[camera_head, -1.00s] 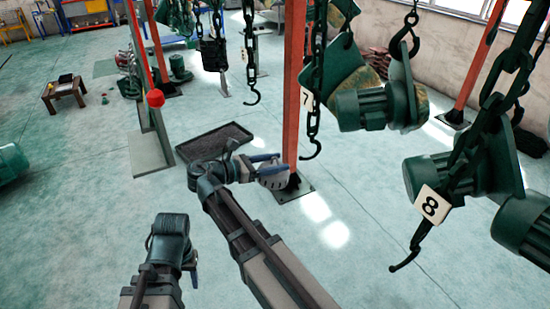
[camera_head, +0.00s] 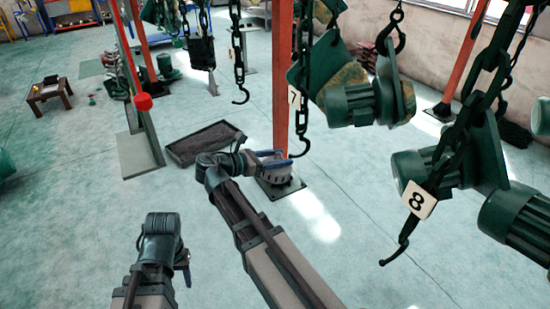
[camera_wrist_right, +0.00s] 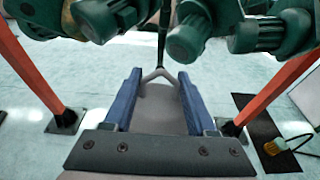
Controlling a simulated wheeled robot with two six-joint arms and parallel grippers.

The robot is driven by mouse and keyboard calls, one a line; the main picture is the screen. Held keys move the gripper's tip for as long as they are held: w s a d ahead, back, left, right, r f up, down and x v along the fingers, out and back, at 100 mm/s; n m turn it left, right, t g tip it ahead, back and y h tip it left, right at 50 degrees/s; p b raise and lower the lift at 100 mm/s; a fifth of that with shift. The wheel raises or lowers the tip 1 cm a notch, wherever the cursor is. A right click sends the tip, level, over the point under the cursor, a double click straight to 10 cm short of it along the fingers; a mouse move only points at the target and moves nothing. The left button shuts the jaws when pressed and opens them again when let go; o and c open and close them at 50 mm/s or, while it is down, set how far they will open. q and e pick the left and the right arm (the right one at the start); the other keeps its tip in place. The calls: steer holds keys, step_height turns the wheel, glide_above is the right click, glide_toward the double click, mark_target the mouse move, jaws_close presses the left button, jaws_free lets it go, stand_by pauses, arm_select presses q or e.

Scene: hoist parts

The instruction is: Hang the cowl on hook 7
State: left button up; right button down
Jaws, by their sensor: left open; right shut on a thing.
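My right gripper (camera_head: 280,160) has blue fingers shut on the grey cowl (camera_head: 269,173), held above the floor near the red post's foot. The cowl also shows between the blue fingers in the right wrist view (camera_wrist_right: 160,108). Hook 7 (camera_head: 299,148) hangs on a dark chain under its white tag 7 (camera_head: 293,97). Its tip appears close to the fingertips; I cannot tell whether it touches the cowl. In the right wrist view a pale forked piece (camera_wrist_right: 159,74) stands at the cowl's far end below a dark line. My left gripper (camera_head: 185,265) is lower left, mostly hidden by its arm, and empty.
Green motors (camera_head: 350,100) hang right of hook 7. Hook 8 (camera_head: 398,250) with tag 8 (camera_head: 418,199) hangs nearer on the right. Another empty hook (camera_head: 240,96) hangs behind. A red post (camera_head: 282,100) stands behind hook 7, and a dark tray (camera_head: 205,142) lies on the floor.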

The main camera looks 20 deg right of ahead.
mark_target(289, 156)
steer(key=shift+x, duration=2.25)
steer(key=shift+d+f+b, duration=0.15)
steer(key=shift+d+b, duration=0.2)
steer(key=shift+d, duration=0.15)
steer(key=shift+w+d+f+h+b, duration=0.1)
steer(key=shift+d+f+h+b, duration=0.4)
steer(key=shift+b, duration=0.75)
steer(key=shift+d+r+b, duration=0.1)
steer(key=shift+d+b, duration=0.4)
steer(key=shift+b, duration=0.2)
steer(key=shift+d+f+b, duration=0.1)
steer(key=shift+f+b, duration=0.25)
steer(key=shift+b, duration=0.1)
steer(key=shift+c, duration=0.6)
jaws_free()
